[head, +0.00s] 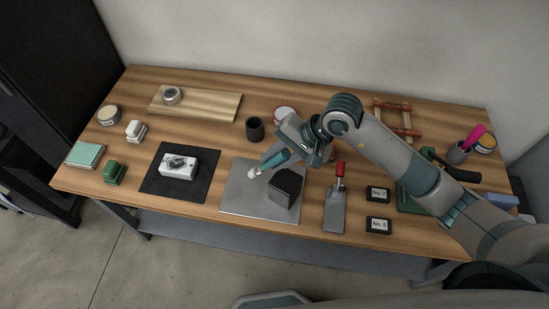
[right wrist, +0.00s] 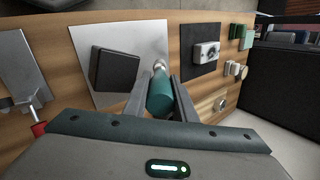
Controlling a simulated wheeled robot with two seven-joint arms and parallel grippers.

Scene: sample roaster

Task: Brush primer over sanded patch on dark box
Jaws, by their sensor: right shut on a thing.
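The dark box (head: 284,190) sits on a grey metal sheet (head: 237,203) near the front middle of the table. It also shows in the right wrist view (right wrist: 114,70). I cannot make out a sanded patch on it. My right gripper (head: 284,152) is shut on a brush with a thick teal handle (head: 273,160) and a pale tip (head: 253,171). The tip is above the sheet, to the left of the box and apart from it. In the right wrist view the brush handle (right wrist: 160,97) lies between the fingers. My left gripper is not in view.
A white device (head: 179,165) lies on a black mat (head: 159,189) to the left. A dark cup (head: 254,129) and a wooden board (head: 218,106) stand behind. Bare table separates the mats.

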